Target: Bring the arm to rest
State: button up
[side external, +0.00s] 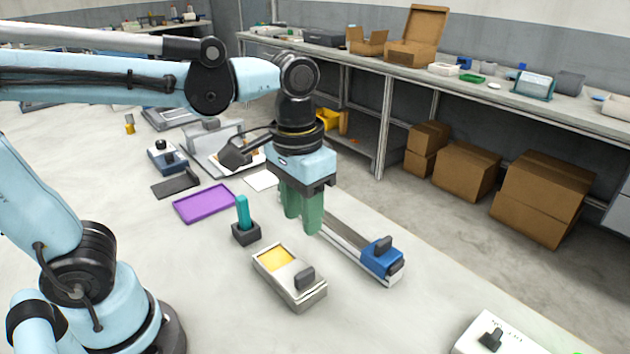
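My gripper (303,222) hangs pointing down from my light blue arm, above the work table. Its two green fingers appear side by side from this angle, and any gap between them is hard to judge. No held object shows at the fingertips. Below and in front of it is a grey box with a yellow panel (275,257). Behind it and to its right runs a metal rail with a blue block (383,258) at its near end. A teal peg (243,212) stands upright in a dark square holder (246,233) to the left of the fingers.
A purple tray (203,203) lies left of the peg holder. A blue-grey device (167,157) and a dark flat piece (176,184) lie behind it. A white switch box (497,335) sits at bottom right. Cardboard boxes (541,196) stand under the back bench.

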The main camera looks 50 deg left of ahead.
jog(key=a+f+t, duration=0.3)
jog(key=a+t, duration=0.3)
jog(key=a, duration=0.1)
jog(key=shift+w+t, duration=0.4)
jog(key=shift+w, duration=0.05)
